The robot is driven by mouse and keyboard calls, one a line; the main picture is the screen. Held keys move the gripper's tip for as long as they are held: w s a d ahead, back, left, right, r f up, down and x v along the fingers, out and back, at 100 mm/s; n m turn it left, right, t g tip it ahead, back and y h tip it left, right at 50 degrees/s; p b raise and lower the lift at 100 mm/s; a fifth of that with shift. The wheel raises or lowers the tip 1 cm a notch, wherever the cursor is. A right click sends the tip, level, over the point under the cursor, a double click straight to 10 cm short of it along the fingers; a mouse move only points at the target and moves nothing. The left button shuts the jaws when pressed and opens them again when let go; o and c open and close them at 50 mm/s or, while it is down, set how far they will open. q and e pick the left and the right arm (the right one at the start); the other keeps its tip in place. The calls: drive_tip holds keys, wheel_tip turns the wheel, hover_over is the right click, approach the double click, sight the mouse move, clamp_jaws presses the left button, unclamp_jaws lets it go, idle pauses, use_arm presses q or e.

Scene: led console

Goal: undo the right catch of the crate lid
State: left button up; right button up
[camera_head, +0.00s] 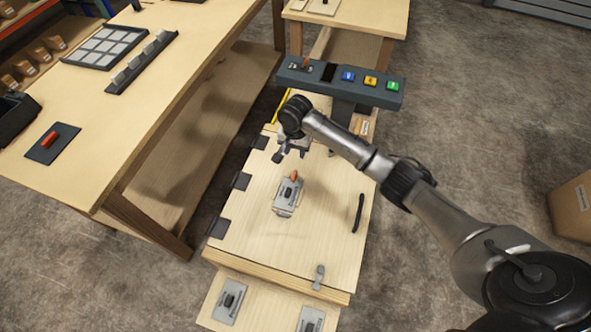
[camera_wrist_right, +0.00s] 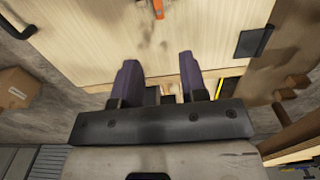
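The crate lid (camera_head: 325,205) is a pale wooden panel with black hinges along its left side. A grey metal catch (camera_head: 318,277) sits at its near edge. I cannot make out another catch; my right arm covers part of the far edge. My right gripper (camera_head: 291,152) is over the far part of the lid, away from the grey catch. In the right wrist view its two dark fingers (camera_wrist_right: 160,82) stand apart with nothing held between them. The lid (camera_wrist_right: 100,40) fills the upper part of that view. My left gripper is not in view.
A grey box with an orange lever (camera_head: 287,195) is on the lid, near my right gripper. A black handle (camera_head: 358,213) is at the lid's right. A console with coloured buttons (camera_head: 345,80) stands behind. A long workbench (camera_head: 110,110) is at left. Floor at right is mostly clear.

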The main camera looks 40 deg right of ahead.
sight(296, 172)
wheel_tip(296, 172, down, 12)
drive_tip(key=b, duration=0.3)
drive_tip(key=shift+b, duration=0.3)
clamp_jaws()
